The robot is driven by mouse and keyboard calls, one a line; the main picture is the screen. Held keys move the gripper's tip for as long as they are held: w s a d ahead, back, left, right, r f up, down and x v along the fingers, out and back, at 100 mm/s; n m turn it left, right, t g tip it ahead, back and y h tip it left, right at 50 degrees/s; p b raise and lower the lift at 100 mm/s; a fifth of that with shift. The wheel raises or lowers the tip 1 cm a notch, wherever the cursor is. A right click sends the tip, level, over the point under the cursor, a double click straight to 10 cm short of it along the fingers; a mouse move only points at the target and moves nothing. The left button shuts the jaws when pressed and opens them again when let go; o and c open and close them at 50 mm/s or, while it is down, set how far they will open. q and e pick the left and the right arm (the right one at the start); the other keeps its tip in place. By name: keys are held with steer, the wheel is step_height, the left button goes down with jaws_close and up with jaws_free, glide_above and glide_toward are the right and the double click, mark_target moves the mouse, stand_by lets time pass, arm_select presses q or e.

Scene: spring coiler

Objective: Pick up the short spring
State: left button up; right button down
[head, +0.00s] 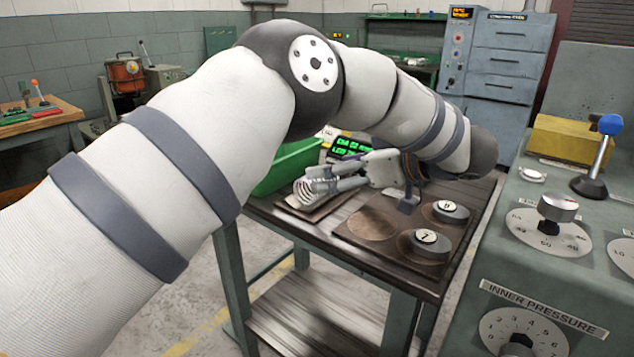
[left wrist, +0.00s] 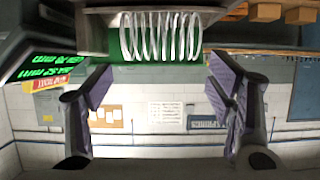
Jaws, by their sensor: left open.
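A pale metal spring (head: 305,194) lies at the left part of the worktable, on a small brown board (head: 318,213). Its coils (left wrist: 160,36) also show in the left wrist view, at the top centre. It is the only spring I can make out; its length is hard to judge. My left gripper (head: 328,183) reaches in from the right, close beside the spring and partly in front of it. In the left wrist view its two fingers stand wide apart with nothing between their pads, and the spring appears beyond the tips. My right gripper is out of view.
A green bin (head: 287,167) and a green-lit display (head: 351,147) are behind the gripper. Round weights (head: 430,244) sit on a dark board (head: 360,247) at the table's right. A control console (head: 560,275) with knobs and a blue-topped lever (head: 598,155) borders the right side.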

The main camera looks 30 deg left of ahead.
arm_select(q)
steer(key=x, duration=0.5)
steer(key=shift+f, duration=0.4)
steer(key=c, duration=1)
steer(key=shift+r, duration=0.15)
steer(key=shift+c, duration=0.2)
